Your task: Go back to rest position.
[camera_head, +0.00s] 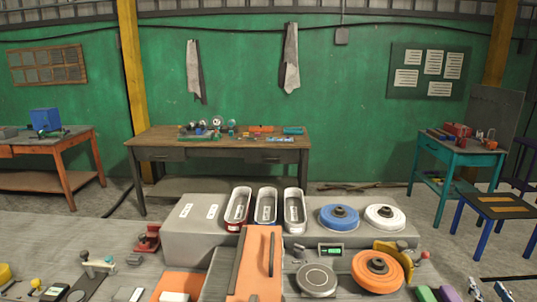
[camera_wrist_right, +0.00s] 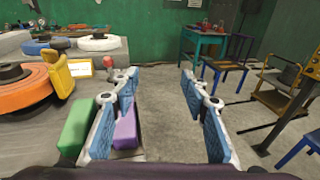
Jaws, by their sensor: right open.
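The task names no object. My right gripper (camera_wrist_right: 159,85) is open and empty in the right wrist view, with two pale fingers with blue pads spread apart over bare floor. It is just right of the workbench, close to a green block (camera_wrist_right: 78,127) and a purple block (camera_wrist_right: 125,130). Only small parts of the right gripper (camera_head: 489,291) show at the bottom right of the head view. I cannot make out my left gripper in either view.
The grey workbench (camera_head: 95,232) carries a white reel (camera_head: 385,217), a blue reel (camera_head: 339,218), an orange reel (camera_head: 377,271) and narrow trays (camera_head: 266,207). A yellow bracket (camera_wrist_right: 57,76) stands near its right edge. A teal table (camera_head: 460,158) and a blue-legged stool (camera_head: 497,209) stand beyond open floor.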

